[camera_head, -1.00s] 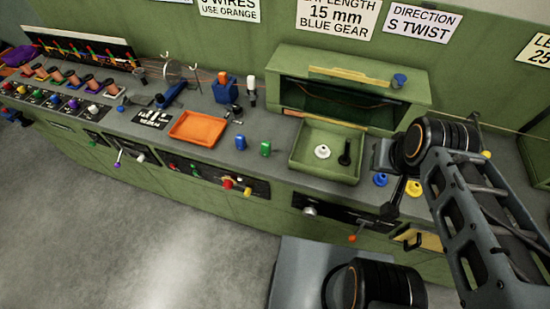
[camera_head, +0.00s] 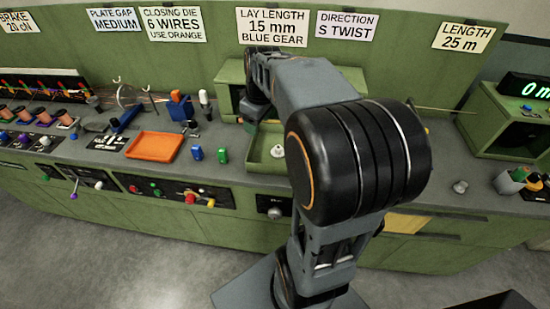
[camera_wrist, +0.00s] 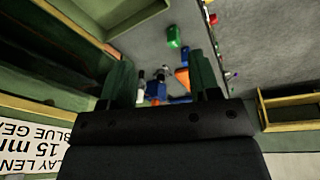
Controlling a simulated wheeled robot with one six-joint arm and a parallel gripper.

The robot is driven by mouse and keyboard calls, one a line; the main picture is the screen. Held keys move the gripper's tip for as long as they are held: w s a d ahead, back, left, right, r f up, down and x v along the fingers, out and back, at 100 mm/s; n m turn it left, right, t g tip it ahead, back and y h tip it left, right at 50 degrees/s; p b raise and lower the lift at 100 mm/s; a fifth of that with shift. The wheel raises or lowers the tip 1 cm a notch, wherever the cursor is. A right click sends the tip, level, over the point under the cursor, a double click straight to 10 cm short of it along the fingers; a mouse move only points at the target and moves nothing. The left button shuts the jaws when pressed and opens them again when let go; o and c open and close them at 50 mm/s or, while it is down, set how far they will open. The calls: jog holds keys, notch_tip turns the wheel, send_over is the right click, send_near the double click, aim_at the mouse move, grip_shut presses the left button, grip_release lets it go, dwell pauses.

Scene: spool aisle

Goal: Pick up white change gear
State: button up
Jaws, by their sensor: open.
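The white change gear (camera_head: 277,151) lies in the square green tray (camera_head: 258,167) on the bench in front of the green cabinet. It is small in the head view, close beside my arm's outline. My gripper (camera_wrist: 160,80) shows in the wrist view with two dark green fingers set wide apart and nothing between them. In the head view its fingertips are hard to make out, with my arm reaching over the cabinet and tray area. The white gear cannot be made out in the wrist view.
A green piece (camera_head: 222,156) and a blue piece (camera_head: 197,153) stand left of the tray, then an orange tray (camera_head: 153,146). The cabinet (camera_head: 232,75) rises behind the green tray. A green display box (camera_head: 500,118) stands at the right. My arm hides the bench right of the tray.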

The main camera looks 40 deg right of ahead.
jog(key=w+d+f+n+g+y+b, duration=0.1)
jog(key=w+d+f+n+b, duration=0.3)
jog(key=d+f, duration=0.6)
jog(key=p, duration=0.2)
send_over(279, 146)
jog(key=s, duration=0.1)
notch_tip(279, 146, down, 6)
jog(key=shift+w+a+f+p, duration=0.15)
jog(key=shift+f+p, duration=0.15)
jog(key=shift+f, duration=1.3)
jog(key=shift+w+a+f+p, duration=0.1)
jog(key=shift+f+p, duration=0.2)
jog(key=shift+f, duration=1.3)
jog(key=shift+c, duration=0.2)
grip_shut()
